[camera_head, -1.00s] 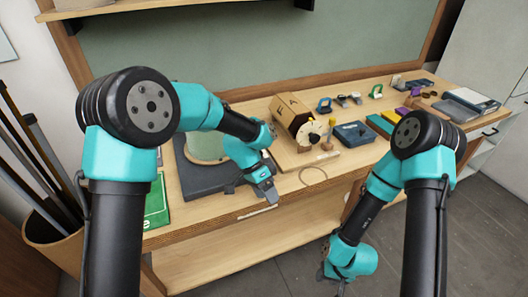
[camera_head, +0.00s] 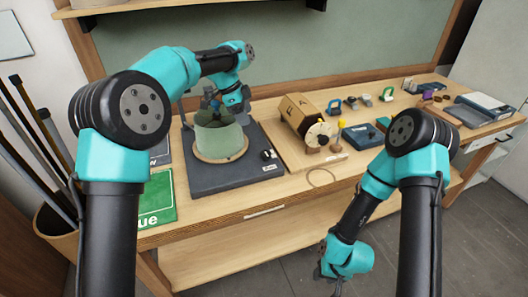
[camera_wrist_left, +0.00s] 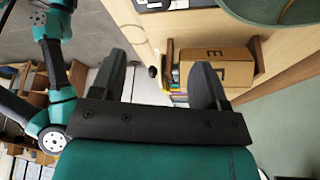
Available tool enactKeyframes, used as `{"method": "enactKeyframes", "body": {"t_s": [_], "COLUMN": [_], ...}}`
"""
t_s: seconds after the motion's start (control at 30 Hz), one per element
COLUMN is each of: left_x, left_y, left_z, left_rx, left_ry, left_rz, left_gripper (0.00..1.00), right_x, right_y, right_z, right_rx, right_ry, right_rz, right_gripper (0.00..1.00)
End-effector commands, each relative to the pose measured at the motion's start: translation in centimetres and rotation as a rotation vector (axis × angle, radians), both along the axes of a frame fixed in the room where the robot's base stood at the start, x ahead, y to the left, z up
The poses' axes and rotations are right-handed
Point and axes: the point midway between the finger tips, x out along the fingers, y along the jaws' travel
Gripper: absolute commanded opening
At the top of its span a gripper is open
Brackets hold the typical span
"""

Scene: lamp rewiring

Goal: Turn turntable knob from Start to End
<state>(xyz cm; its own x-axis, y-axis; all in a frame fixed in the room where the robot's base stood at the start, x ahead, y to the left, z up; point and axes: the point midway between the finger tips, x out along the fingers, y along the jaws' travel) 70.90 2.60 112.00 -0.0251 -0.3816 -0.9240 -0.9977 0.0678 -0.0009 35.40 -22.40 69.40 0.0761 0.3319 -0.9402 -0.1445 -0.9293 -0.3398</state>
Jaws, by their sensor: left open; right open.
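The turntable (camera_head: 232,178) is a dark grey slab at the left of the bench. It carries a green drum-shaped shade (camera_head: 220,141) on a tan disc. A small black-and-white knob (camera_head: 268,154) sits near the slab's right edge; which marking it points to is too small to read. My left gripper (camera_head: 212,99) is above and behind the shade, away from the knob. In the left wrist view its fingers (camera_wrist_left: 160,78) are spread with nothing between them, and the shade (camera_wrist_left: 268,8) shows at top right. My right gripper (camera_head: 330,272) hangs open and empty in front of the bench.
A wooden box with a white dial (camera_head: 318,135) stands right of the turntable; a wooden box also shows in the left wrist view (camera_wrist_left: 217,67). A green sheet (camera_head: 158,200) lies at left. Several small parts cover the right bench. The front bench strip is mostly clear.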

Motion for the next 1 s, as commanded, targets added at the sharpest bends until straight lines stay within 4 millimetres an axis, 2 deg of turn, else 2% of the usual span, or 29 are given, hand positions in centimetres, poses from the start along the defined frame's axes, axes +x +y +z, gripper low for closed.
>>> {"method": "enactKeyframes", "body": {"t_s": [0.17,0.37,1.0], "left_x": [0.0,-0.1,-0.4], "left_y": [-0.3,-1.2,-5.4], "left_z": [-0.7,-3.0,-13.0], "left_rx": [0.0,0.001,0.001], "left_ry": [0.001,0.003,0.003], "left_rz": [0.001,0.0,0.001], "left_gripper": [0.68,0.68,0.68], "right_x": [0.0,0.0,0.0], "right_y": [0.0,0.0,0.0], "right_z": [0.0,0.0,0.0], "right_rx": [0.0,0.0,0.0], "right_ry": [0.0,0.0,0.0], "right_rz": [0.0,0.0,0.0], "right_gripper": [0.43,0.43,0.43]}}
